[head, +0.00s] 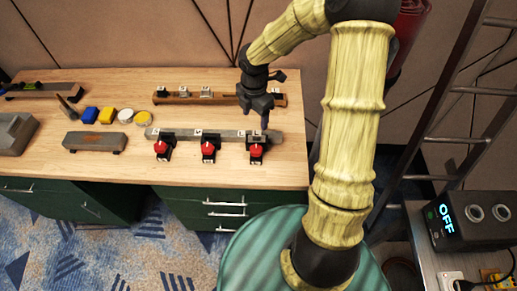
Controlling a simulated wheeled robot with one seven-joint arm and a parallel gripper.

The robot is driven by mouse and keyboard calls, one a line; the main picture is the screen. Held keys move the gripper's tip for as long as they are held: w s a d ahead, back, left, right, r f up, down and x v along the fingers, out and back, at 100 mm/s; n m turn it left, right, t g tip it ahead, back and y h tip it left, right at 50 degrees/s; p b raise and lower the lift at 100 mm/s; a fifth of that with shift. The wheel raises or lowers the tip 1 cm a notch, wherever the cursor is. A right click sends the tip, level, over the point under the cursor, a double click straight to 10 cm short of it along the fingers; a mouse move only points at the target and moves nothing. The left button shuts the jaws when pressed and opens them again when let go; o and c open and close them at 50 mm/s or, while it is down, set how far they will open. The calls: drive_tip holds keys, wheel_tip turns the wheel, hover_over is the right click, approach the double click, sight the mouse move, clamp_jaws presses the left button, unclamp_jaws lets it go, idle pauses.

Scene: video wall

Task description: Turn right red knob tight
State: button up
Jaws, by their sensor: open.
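Three red knobs sit in a row on a grey bar (183,135) near the front of the wooden bench. The right red knob (256,151) is at the right end, the middle red knob (208,150) and the left red knob (161,147) beside it. Each is on a dark mount with a small white label above. My gripper (265,124) is open and points down just above and behind the right knob, apparently empty. Whether its fingers touch the knob's mount cannot be told. The knob's exact angle is too small to read.
A wooden bar (180,98) with silver pieces lies behind the knobs. Blue and yellow blocks (106,116), round discs and grey blocks are at left. At right are a ladder (440,120) and a black box reading OFF (470,222). The bench front (200,172) is bare.

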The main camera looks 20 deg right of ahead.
sight(257, 149)
drive_tip(key=shift+w, duration=0.15)
drive_tip(key=shift+d+f, duration=0.1)
drive_tip(key=shift+d, duration=0.05)
drive_tip(key=f, duration=1.7)
drive_tip(key=shift+s+f, duration=0.15)
drive_tip(key=shift+s, duration=0.05)
drive_tip(key=c, duration=1)
drive_tip(key=shift+o, duration=0.2)
drive_tip(key=shift+d, duration=0.1)
